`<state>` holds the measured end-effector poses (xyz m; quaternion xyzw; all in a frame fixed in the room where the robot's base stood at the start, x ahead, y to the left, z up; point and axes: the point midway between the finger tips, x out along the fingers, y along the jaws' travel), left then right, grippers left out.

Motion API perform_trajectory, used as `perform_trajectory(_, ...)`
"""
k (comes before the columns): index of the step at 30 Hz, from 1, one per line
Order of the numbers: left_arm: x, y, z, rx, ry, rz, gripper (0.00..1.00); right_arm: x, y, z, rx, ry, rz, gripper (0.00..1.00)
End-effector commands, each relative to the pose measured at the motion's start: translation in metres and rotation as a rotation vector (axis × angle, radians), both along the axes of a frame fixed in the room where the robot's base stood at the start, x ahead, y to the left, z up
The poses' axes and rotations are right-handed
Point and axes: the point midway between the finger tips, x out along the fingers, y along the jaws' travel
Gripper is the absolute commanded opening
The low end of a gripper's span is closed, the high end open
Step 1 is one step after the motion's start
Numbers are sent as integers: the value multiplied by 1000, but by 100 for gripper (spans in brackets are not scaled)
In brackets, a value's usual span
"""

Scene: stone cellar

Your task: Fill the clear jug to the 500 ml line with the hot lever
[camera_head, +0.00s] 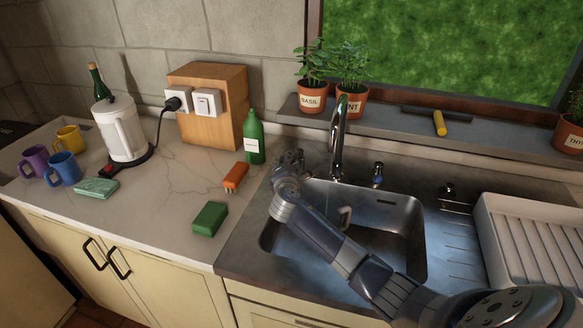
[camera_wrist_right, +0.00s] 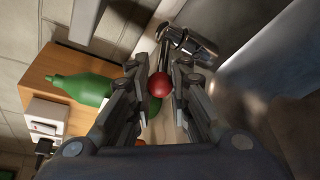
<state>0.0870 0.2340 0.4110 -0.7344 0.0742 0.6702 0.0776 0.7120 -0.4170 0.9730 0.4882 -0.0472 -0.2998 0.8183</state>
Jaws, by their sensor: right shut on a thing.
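My right gripper (camera_head: 290,160) reaches in from the lower right to the left side of the sink's back edge. In the right wrist view its fingers (camera_wrist_right: 160,95) are shut around the red ball (camera_wrist_right: 160,84) of the hot lever, with chrome tap parts (camera_wrist_right: 192,46) beyond. The chrome spout (camera_head: 338,135) rises right of the gripper. The blue-tipped lever (camera_head: 378,174) stands further right. In the sink (camera_head: 405,225), a pale curved handle (camera_head: 346,216) shows behind my arm, possibly the clear jug's; its body, 500 ml line and water level cannot be made out. My left gripper is not in view.
A green bottle (camera_head: 254,138), an orange brush (camera_head: 236,176) and a green sponge (camera_head: 210,219) stand or lie left of the sink. A white kettle (camera_head: 122,130) and mugs (camera_head: 65,168) are farther left. A drying rack (camera_head: 535,240) is right. Potted herbs (camera_head: 311,95) line the sill.

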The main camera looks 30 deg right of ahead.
Motion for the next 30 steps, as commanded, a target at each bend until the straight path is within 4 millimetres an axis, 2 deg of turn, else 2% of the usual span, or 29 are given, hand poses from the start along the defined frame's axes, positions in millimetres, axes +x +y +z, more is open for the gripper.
perform_trajectory(3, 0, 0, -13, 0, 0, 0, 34, 7, 4, -3, 3, -2, -78, 0)
perform_trajectory(12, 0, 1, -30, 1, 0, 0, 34, 15, 6, -2, 2, -1, -222, 0)
perform_trajectory(29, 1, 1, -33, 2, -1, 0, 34, 18, 6, 1, 0, -1, -263, 0)
perform_trajectory(30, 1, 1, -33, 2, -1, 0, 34, 18, 6, 1, 0, -1, -263, 20)
